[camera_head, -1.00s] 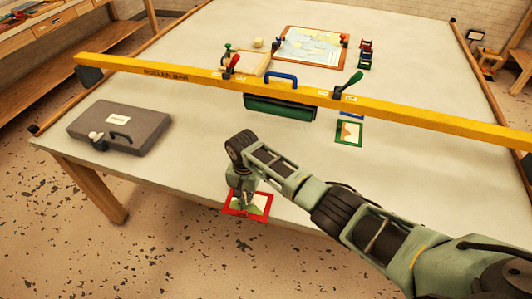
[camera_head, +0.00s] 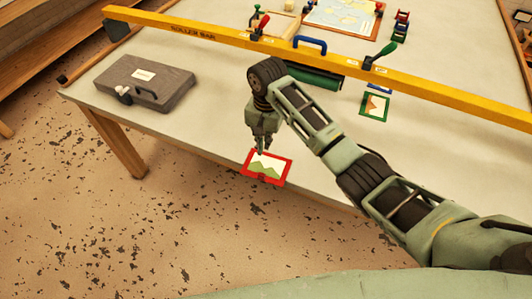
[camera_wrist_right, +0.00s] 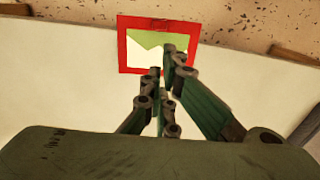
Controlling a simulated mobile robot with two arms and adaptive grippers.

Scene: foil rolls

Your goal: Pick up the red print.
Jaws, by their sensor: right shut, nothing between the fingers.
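The red print (camera_head: 281,170), a red-framed picture with a green hill shape, lies at the front edge of the table and juts out a little over it. It also shows at the top of the right wrist view (camera_wrist_right: 127,50), with floor behind its far side. My right gripper (camera_head: 262,150) points down above the print's inner side. In the wrist view its closed fingertips (camera_wrist_right: 167,62) overlap the near border, with nothing between them. I cannot tell whether they touch the print. My left gripper is not in view.
A yellow roller bar (camera_head: 225,40) spans the table behind my right arm. A grey case (camera_head: 165,88) lies at the left. A green-framed print (camera_head: 374,106) lies right of my arm. A map (camera_head: 340,12) lies at the back. The tabletop around the red print is clear.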

